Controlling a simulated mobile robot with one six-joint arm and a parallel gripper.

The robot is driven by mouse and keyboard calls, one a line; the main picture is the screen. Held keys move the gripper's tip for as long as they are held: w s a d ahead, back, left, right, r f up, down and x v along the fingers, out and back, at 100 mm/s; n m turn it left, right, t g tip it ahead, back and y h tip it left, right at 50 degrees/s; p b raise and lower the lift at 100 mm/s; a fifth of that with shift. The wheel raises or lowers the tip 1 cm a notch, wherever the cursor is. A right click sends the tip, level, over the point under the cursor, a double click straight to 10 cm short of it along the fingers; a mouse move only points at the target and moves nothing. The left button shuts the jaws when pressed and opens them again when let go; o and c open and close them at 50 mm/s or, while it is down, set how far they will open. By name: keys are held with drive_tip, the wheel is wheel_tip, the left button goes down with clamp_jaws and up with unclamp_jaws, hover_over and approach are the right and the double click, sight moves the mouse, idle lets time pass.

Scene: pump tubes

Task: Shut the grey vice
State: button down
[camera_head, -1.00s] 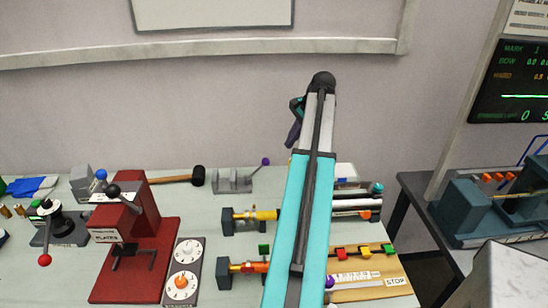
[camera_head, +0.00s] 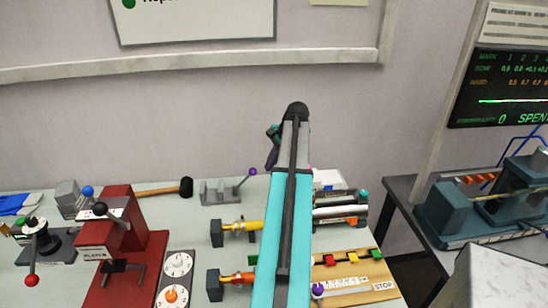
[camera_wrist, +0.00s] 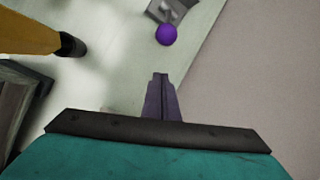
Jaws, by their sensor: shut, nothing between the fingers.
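The grey vice (camera_head: 219,192) stands at the back of the pale bench, left of my arm. It has a lever with a purple ball knob (camera_head: 252,171), which leans up to the right. My gripper (camera_head: 272,158) hangs above and to the right of that knob in the head view, with dark purple fingers shut and empty. In the wrist view, the fingers (camera_wrist: 160,77) point up toward the purple knob (camera_wrist: 166,35), with a gap between them. Part of the grey vice (camera_wrist: 170,10) shows at the top edge there. I cannot tell how wide its jaws stand.
A hammer (camera_head: 184,188) lies left of the vice. A red press (camera_head: 122,245) stands front left. Yellow (camera_head: 243,226) and orange (camera_head: 238,278) tube fixtures sit in front of the vice. A wall rises behind the bench. A second bench with teal machines (camera_head: 450,210) is at right.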

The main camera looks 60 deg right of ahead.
drive_tip(key=shift+w+a+p, duration=0.5)
drive_tip(key=shift+a+p, duration=0.1)
drive_tip(key=shift+a, duration=0.25)
drive_tip(key=shift+w+a+p, duration=0.5)
drive_tip(key=shift+a+p, duration=0.1)
drive_tip(key=shift+a, duration=0.25)
